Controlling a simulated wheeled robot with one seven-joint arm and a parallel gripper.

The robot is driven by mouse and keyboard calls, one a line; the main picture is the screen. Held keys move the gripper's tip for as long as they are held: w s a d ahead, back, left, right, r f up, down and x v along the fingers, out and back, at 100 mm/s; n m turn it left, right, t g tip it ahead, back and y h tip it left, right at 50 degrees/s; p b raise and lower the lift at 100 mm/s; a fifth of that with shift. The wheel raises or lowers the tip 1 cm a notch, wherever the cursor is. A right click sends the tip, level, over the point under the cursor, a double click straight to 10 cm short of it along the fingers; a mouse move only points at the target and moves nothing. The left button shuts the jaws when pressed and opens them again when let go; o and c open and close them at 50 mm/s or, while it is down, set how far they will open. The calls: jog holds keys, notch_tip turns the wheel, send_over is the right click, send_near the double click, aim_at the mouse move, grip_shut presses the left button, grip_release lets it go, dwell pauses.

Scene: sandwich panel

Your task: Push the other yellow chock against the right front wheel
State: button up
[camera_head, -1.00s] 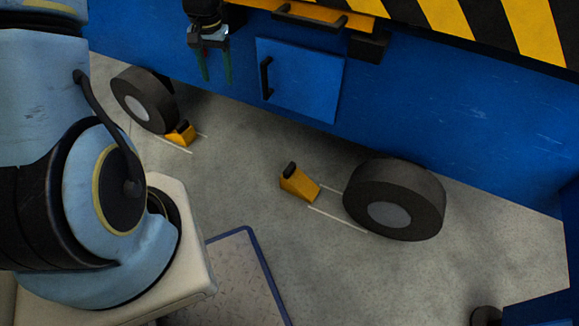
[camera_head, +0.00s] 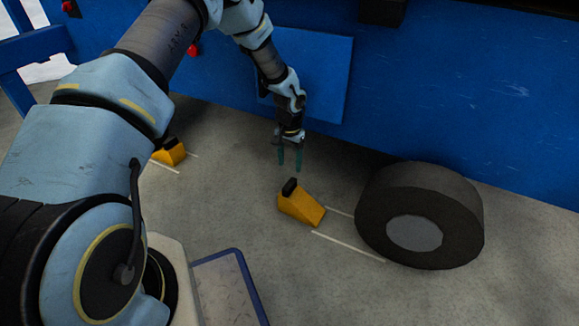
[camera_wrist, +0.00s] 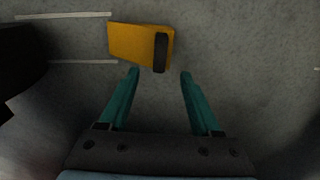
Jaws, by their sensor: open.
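A yellow chock (camera_head: 301,207) with a black grip on top lies on the floor left of a dark wheel (camera_head: 420,213) with a grey hub. A clear gap separates the chock from the wheel. My gripper (camera_head: 290,160) points down just above and behind the chock, open and empty. In the wrist view the chock (camera_wrist: 137,43) lies just beyond the teal fingertips (camera_wrist: 158,72), with its black grip roughly in line with the gap between them. Another yellow chock (camera_head: 169,152) is at the left, partly near my arm; whether it touches a wheel is hidden.
White floor lines (camera_head: 348,246) run between the chock and the wheel. The blue vehicle side (camera_head: 450,110) with a blue panel door (camera_head: 322,80) stands close behind my gripper. A blue-edged mat (camera_head: 225,285) lies at the front. Floor around the chock is clear.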

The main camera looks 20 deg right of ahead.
aim_at(289, 184)
notch_tip(289, 184, down, 11)
jog(key=b, duration=0.5)
jog(key=shift+r, duration=0.15)
jog(key=shift+c, duration=0.2)
grip_shut()
dwell(0.4)
jog(key=shift+a, duration=0.1)
dwell(0.8)
